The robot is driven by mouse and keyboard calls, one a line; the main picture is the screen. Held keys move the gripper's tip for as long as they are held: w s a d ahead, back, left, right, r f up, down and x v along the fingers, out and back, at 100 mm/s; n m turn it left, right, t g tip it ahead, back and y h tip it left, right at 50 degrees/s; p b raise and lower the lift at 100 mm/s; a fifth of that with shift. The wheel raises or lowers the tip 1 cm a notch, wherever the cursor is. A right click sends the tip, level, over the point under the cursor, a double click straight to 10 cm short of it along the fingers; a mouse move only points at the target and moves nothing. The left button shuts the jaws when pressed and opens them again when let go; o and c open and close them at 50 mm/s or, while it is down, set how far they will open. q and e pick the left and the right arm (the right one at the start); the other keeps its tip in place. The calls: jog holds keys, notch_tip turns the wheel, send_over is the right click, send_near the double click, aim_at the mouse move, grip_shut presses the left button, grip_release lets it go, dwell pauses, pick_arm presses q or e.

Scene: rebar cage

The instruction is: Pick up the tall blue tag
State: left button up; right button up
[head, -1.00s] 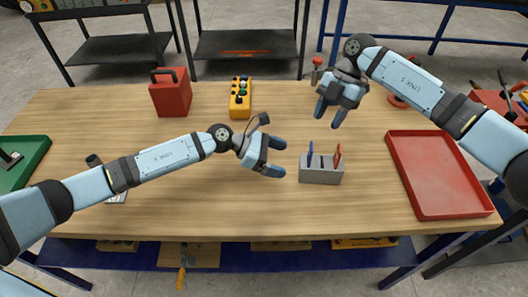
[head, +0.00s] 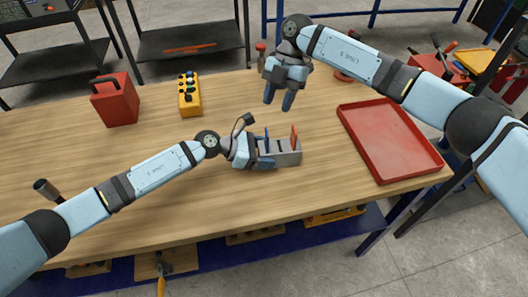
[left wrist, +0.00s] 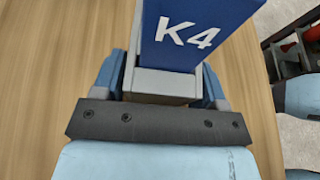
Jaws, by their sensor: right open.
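The tall blue tag (head: 267,140) stands upright in a slotted grey holder (head: 288,158). In the left wrist view the blue tag (left wrist: 195,32) shows large, marked K4, with the grey holder (left wrist: 160,84) at its foot. My left gripper (head: 268,156) is low at the holder's left end. Its fingers (left wrist: 160,85) are spread on either side of the holder end, and contact cannot be told. A red tag (head: 294,135) stands at the holder's right side. My right gripper (head: 279,98) is open and empty, behind the holder, pointing down.
A red tray (head: 390,142) lies on the right of the wooden table. A yellow button box (head: 189,95) and a red box with a handle (head: 115,99) stand at the back left. The table between the holder and the front edge is clear.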

pick_arm(q)
jog(key=c, duration=0.5)
jog(key=shift+c, duration=0.2)
pick_arm(e)
jog(key=shift+c, duration=0.4)
jog(key=shift+c, duration=0.2)
jog(key=n+t+h, duration=0.2)
jog(key=n+t, duration=0.6)
jog(key=t, duration=0.2)
send_near(267, 135)
jog(key=x, duration=1.1)
